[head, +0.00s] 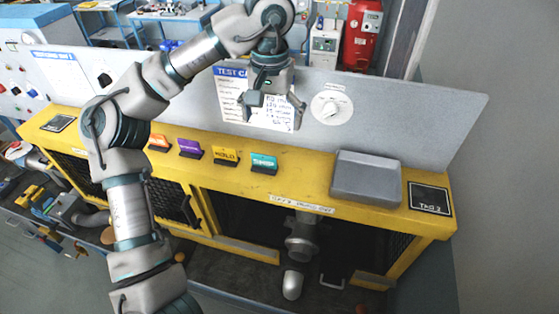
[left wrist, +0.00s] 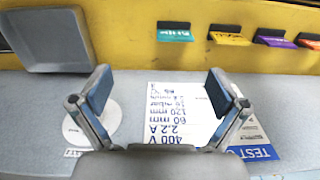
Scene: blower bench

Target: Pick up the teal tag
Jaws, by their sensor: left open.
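The teal tag (head: 264,163) stands on the yellow bench ledge (head: 310,165), at the right end of a row of tags. In the left wrist view the teal tag (left wrist: 175,32) is near the top middle, beyond the fingertips and apart from them. My left gripper (head: 273,108) is open and empty, in front of the grey back panel and above the teal tag in the picture. Its two spread fingers (left wrist: 159,90) also show in the left wrist view. My right gripper is not in view.
Yellow (head: 225,156), purple (head: 190,148) and orange (head: 159,142) tags stand left of the teal one. A grey tray (head: 367,178) and a black TAG 3 plate (head: 429,198) lie to its right. The back panel carries a test card (head: 232,90) and a white dial (head: 332,107).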

